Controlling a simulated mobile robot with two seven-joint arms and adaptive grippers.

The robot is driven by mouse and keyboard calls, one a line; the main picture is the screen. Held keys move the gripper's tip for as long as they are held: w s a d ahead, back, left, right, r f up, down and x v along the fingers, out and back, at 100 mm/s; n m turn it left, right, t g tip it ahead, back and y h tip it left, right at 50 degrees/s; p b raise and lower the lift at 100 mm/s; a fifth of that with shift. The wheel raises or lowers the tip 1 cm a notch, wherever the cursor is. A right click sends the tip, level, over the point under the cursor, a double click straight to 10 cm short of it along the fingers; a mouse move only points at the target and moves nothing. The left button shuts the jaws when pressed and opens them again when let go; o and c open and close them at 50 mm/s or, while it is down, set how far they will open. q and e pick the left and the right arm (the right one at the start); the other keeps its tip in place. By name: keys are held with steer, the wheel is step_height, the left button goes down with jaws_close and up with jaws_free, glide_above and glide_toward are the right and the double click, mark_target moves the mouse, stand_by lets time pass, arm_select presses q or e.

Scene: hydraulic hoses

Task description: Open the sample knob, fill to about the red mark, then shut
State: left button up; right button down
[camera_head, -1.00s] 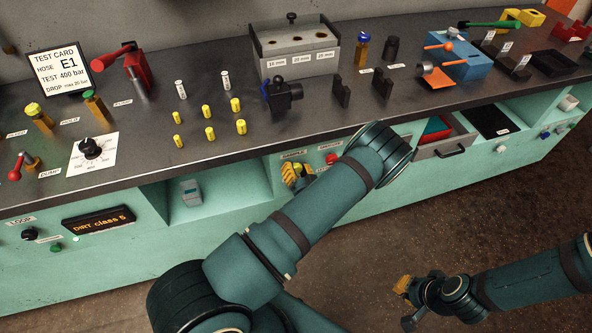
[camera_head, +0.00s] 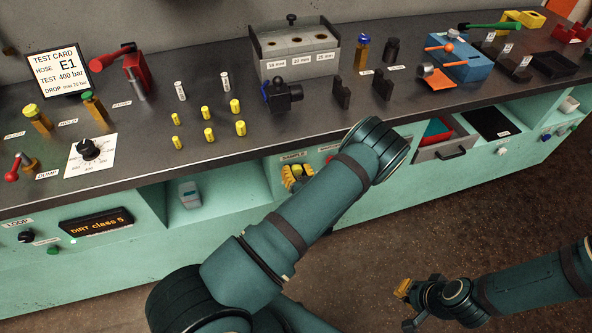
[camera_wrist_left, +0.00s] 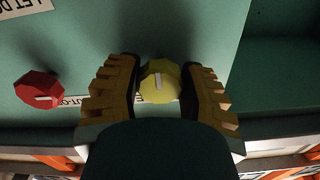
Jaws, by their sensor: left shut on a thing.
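The yellow sample knob (camera_wrist_left: 160,81) sits between the fingers of my left gripper (camera_wrist_left: 160,88), which is shut on it. The knob's white pointer line shows on its face. In the head view my left gripper (camera_head: 296,176) is at the bench front under the SAMPLE label (camera_head: 293,155), partly behind my own arm. A small grey container (camera_head: 188,194) stands in the open recess left of the knob; no red mark on it can be made out. My right gripper (camera_head: 406,304) is open and empty over the floor.
A red knob (camera_wrist_left: 38,89) is beside the yellow one, mostly hidden by my arm in the head view. An open drawer (camera_head: 447,148) stands out on the right. A DIRT class 5 display (camera_head: 97,219) is at the left front. The floor at lower right is clear.

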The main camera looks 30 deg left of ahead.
arm_select(q)
steer(key=o, duration=1.2)
steer(key=shift+s+f, duration=0.15)
steer(key=shift+f, duration=0.05)
steer(key=shift+c, duration=0.2)
steer(key=shift+o, duration=0.2)
steer(key=shift+r, duration=0.1)
steer(key=v, duration=1.2)
